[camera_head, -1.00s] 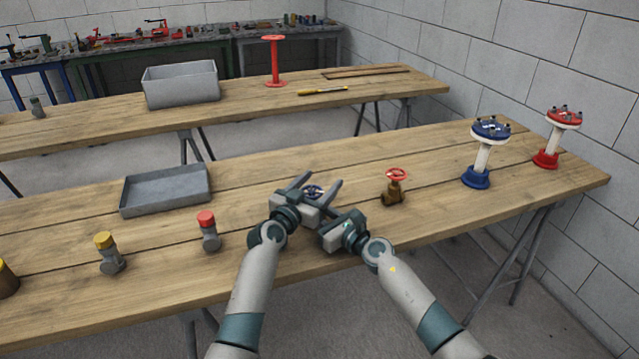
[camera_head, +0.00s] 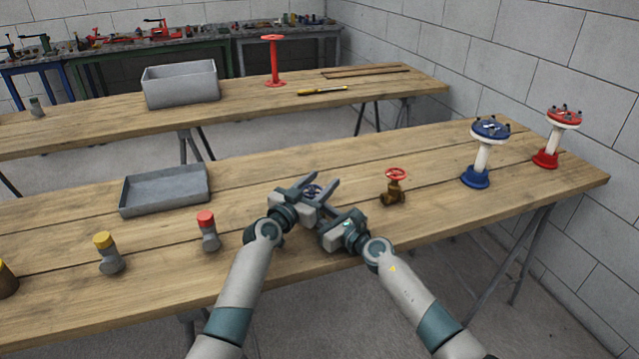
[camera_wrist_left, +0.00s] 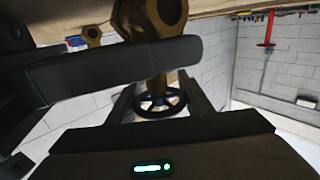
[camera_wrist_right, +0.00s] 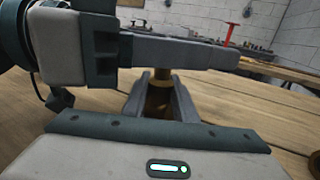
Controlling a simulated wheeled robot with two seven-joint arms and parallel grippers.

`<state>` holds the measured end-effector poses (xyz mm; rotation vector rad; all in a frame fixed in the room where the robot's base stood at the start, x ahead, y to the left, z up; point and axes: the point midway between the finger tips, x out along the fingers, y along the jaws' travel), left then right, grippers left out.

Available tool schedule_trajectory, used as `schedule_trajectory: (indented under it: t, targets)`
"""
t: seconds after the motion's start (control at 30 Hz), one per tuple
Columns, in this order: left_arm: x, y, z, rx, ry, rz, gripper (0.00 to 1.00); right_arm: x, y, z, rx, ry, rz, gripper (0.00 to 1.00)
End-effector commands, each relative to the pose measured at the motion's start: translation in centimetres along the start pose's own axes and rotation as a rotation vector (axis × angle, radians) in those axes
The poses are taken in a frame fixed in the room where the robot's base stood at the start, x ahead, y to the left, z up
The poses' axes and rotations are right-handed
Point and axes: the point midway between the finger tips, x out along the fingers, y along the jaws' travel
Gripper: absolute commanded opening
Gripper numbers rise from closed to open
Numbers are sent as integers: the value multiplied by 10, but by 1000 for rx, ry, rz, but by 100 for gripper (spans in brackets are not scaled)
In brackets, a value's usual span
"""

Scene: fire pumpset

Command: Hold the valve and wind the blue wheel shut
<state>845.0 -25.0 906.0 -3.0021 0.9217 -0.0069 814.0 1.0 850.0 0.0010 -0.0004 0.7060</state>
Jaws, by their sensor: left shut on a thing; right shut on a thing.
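A small brass valve with a dark blue wheel (camera_head: 312,191) stands on the near bench, mostly hidden behind my grippers in the head view. My left gripper (camera_head: 317,186) has its two fingers on either side of the wheel. The left wrist view shows the wheel (camera_wrist_left: 163,104) between these fingers, with the brass body (camera_wrist_left: 150,18) beyond. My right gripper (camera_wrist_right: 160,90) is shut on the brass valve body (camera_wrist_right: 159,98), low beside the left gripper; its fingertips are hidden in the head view.
A brass valve with a red wheel (camera_head: 395,187) stands to the right. Blue (camera_head: 483,155) and red (camera_head: 555,140) pedestals stand farther right. Red-capped (camera_head: 208,232) and yellow-capped (camera_head: 109,254) fittings and a grey tray (camera_head: 166,190) are to the left. Bare bench lies between.

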Motion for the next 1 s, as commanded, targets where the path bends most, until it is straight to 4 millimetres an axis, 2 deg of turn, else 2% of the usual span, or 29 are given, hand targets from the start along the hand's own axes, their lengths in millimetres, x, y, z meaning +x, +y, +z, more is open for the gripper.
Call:
schedule_trajectory:
  t: [0.03, 1.0]
  targets:
    - [1, 2, -4, 6, 4, 19, 24, 0, 2, -2, 1, 3, 4, 0]
    - [-4, 18, 2, -5, -9, 500, 23, 1, 4, -2, 0, 3, 8, 0]
